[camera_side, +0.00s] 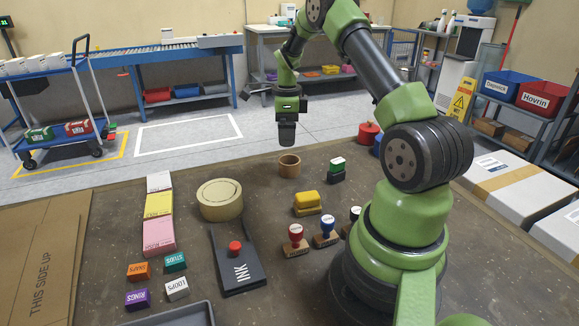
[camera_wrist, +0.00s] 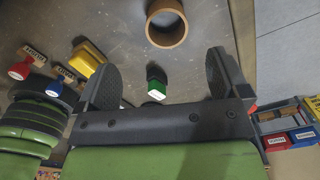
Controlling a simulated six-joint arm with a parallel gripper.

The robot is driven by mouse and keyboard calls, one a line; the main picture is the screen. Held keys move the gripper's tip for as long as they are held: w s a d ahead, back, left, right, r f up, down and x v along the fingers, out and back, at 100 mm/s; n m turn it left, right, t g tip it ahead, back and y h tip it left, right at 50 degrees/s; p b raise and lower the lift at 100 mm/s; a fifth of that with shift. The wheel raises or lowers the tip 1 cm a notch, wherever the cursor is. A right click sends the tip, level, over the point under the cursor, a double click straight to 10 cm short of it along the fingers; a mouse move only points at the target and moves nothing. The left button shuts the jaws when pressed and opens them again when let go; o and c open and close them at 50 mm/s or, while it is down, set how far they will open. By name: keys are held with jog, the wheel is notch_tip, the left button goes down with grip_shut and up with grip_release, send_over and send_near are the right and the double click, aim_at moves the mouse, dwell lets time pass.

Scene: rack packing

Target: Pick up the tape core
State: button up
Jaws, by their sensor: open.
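The tape core (camera_side: 289,171) is a short brown ring standing upright on its end on the dark table, near the far edge. My gripper (camera_side: 287,142) hangs directly above it in the side view, pointing down, with a gap between. In the wrist view the tape core (camera_wrist: 167,43) lies at the top centre, beyond the fingertips. My gripper (camera_wrist: 164,80) shows there with its two fingers wide apart and nothing between them. A green stamp (camera_wrist: 156,88) appears below the gap, down on the table.
The green stamp (camera_side: 336,171) stands right of the core. Red (camera_side: 295,240) and blue (camera_side: 326,231) stamps stand farther forward. The table around the core is clear.

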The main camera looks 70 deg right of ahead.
send_near(288, 163)
jog(key=a+f, duration=0.1)
jog(key=s+a+f, duration=0.1)
jog(key=shift+s+a+f+m, duration=0.15)
jog(key=shift+a+f+m, duration=0.15)
jog(key=shift+a, duration=0.1)
jog(key=shift+d+f, duration=0.2)
jog(key=shift+f, duration=2.7)
jog(key=c, duration=1)
